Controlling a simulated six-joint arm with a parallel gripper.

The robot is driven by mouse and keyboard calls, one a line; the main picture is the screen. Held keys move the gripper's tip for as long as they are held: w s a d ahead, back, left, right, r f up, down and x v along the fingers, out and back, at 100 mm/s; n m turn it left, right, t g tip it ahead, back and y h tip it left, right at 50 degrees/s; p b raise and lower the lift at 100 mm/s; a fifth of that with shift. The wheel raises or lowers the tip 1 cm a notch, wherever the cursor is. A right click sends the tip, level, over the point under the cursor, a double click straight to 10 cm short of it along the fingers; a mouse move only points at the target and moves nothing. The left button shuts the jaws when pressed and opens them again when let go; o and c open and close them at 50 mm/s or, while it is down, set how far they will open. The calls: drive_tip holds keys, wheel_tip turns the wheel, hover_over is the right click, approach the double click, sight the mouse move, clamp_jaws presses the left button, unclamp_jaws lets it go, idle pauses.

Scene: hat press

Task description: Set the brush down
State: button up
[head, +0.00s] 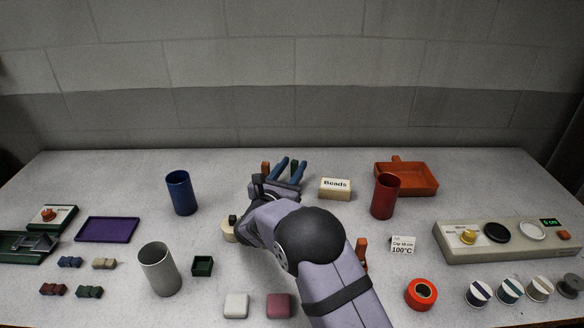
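No brush can be made out for certain. My arm covers the middle of the table.
A blue cup (181,193), a grey cup (159,269) and a red cup (384,196) stand upright. The Beads block (335,188) and orange tray (420,178) are at the back. A purple tray (107,230) lies left; a control panel (456,251) sits right.

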drive_tip(key=b+v, duration=0.1)
drive_tip(key=v, duration=0.4)
drive_tip(key=shift+s+a+f, duration=0.1)
drive_tip(key=shift+s+a, duration=0.05)
wheel_tip(320, 180, up, 7)
